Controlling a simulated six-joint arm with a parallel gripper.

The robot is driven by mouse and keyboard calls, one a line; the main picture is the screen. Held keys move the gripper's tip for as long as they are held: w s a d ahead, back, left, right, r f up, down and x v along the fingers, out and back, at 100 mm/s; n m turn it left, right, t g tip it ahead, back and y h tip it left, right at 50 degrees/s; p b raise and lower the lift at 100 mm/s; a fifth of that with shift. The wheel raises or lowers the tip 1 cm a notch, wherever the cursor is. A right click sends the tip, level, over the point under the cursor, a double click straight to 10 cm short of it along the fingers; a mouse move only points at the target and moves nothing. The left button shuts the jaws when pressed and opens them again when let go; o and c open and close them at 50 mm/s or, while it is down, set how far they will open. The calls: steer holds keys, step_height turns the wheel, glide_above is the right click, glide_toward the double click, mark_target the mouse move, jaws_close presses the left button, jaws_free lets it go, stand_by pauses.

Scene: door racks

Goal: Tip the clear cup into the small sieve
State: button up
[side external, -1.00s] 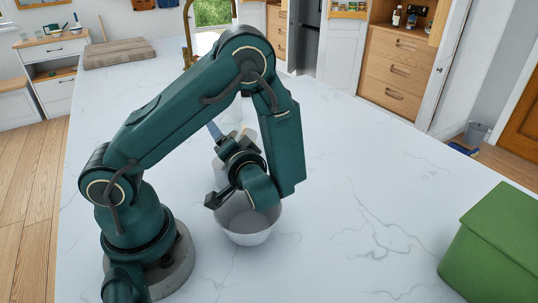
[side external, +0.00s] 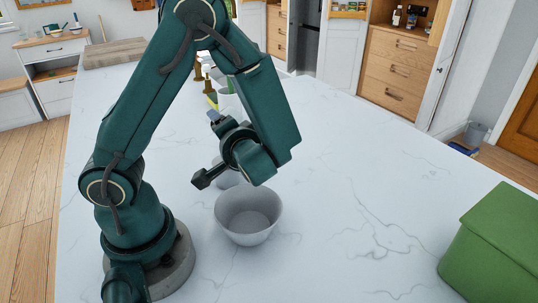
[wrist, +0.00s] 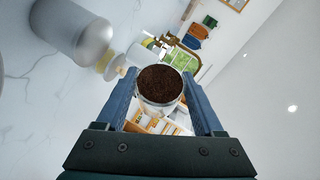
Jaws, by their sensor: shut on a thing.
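In the wrist view, the clear cup (wrist: 163,103) is between the blue fingers of my gripper (wrist: 158,76), which is shut on it. Dark brown grains (wrist: 160,83) show inside the cup's round mouth. In the side view, my wrist hides the cup, and only a bit of a blue finger (side external: 214,116) shows. A light grey, bowl-shaped vessel (side external: 248,222) stands upright on the counter, below my wrist and nearer the camera. It looks empty. I cannot tell whether it is the sieve, as no mesh or handle is clear.
A green box (side external: 495,245) sits at the right edge of the white marble counter (side external: 350,180). A wooden board (side external: 118,54) lies far back. The counter's right middle is clear.

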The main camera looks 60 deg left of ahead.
mark_target(226, 109)
steer(key=r+m+h, duration=0.1)
steer(key=m, duration=0.1)
steer(key=r+m, duration=0.1)
steer(key=shift+m+t+h, duration=0.4)
steer(key=shift+a+r+m+g+h, duration=0.3)
steer(key=shift+r+m, duration=0.1)
steer(key=shift+r, duration=0.3)
steer(key=shift+s+a+r+m+g, duration=0.1)
steer(key=shift+a+r+m+g, duration=0.2)
steer(key=shift+r+g, duration=0.3)
steer(key=m+g, duration=0.1)
steer(key=w+r+m+g+h, duration=0.1)
steer(key=m, duration=0.1)
steer(key=shift+a, duration=0.2)
steer(key=m, duration=0.1)
steer(key=w+m+g, duration=0.1)
steer(key=r+m+g+h, duration=0.1)
steer(key=m, duration=0.1)
steer(key=shift+w+a+r, duration=0.1)
steer(key=shift+w+a, duration=0.05)
steer(key=shift+a, duration=0.15)
steer(key=m+g, duration=0.1)
steer(key=w+m+g, duration=0.1)
steer(key=m, duration=0.1)
steer(key=shift+w+a+r+m+y, duration=0.1)
steer(key=shift+w+r+m+y, duration=0.05)
steer(key=shift+w+m+y, duration=0.15)
